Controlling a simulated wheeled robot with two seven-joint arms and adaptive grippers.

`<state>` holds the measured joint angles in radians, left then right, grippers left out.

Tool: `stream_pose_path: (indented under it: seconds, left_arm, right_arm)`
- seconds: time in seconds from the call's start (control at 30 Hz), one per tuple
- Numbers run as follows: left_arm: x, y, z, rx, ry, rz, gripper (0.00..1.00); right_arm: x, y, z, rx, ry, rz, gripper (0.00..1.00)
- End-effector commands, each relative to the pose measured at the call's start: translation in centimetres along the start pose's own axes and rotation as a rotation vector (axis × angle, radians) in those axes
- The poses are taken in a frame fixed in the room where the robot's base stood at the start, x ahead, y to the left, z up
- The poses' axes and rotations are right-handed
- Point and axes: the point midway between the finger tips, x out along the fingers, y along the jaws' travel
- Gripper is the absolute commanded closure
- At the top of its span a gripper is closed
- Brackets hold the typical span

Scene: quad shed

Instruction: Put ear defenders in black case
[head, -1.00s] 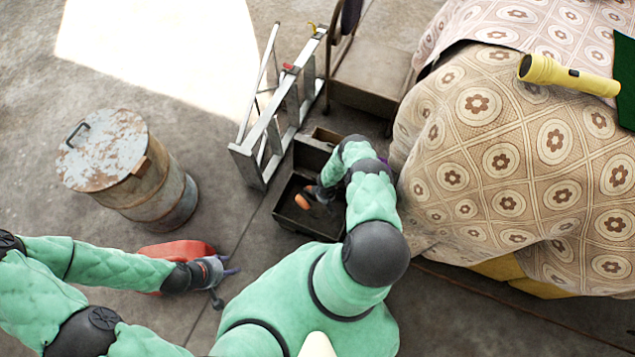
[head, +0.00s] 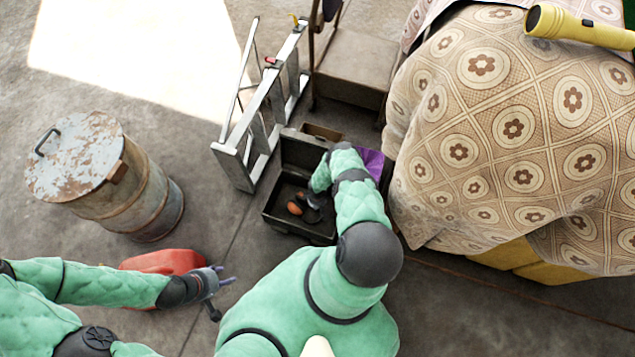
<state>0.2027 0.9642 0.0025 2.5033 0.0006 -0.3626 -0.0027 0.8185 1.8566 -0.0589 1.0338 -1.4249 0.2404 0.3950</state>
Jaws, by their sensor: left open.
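The black case (head: 272,213) stands open on the floor, its lid (head: 300,150) raised at the far side. Orange and dark ear defenders (head: 295,208) lie inside the case, partly covered by my right arm. My right arm reaches over the case from the near side. Its gripper is hidden behind the arm, so I cannot see whether it touches the ear defenders. My left gripper (head: 222,282) is open and empty, low at the left, beside a red container (head: 165,262) and well apart from the case.
An aluminium stepladder (head: 262,115) stands just behind the case. A rusty drum (head: 105,180) is at left. A cloth-covered table (head: 500,130) with a yellow torch (head: 575,26) is at right. A purple thing (head: 371,162) lies beside the case. Floor between drum and case is clear.

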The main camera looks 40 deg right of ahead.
Motion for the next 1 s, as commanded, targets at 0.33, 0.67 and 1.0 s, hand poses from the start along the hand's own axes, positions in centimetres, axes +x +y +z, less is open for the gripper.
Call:
stream_pose_path:
  seconds: [0.33,0.67,1.0]
  left_arm:
    - [0.0,0.0,0.0,0.000,0.001,0.000,0.53]
    - [0.0,0.0,0.0,0.000,0.001,0.000,0.53]
    - [-1.1,0.4,0.0,0.000,0.000,0.000,0.53]
  right_arm:
    - [0.2,0.1,-0.1,0.001,0.001,0.001,1.00]
    - [0.2,0.1,-0.1,0.000,0.001,0.001,0.65]
    - [-1.4,0.1,-0.1,0.000,0.001,0.001,0.65]
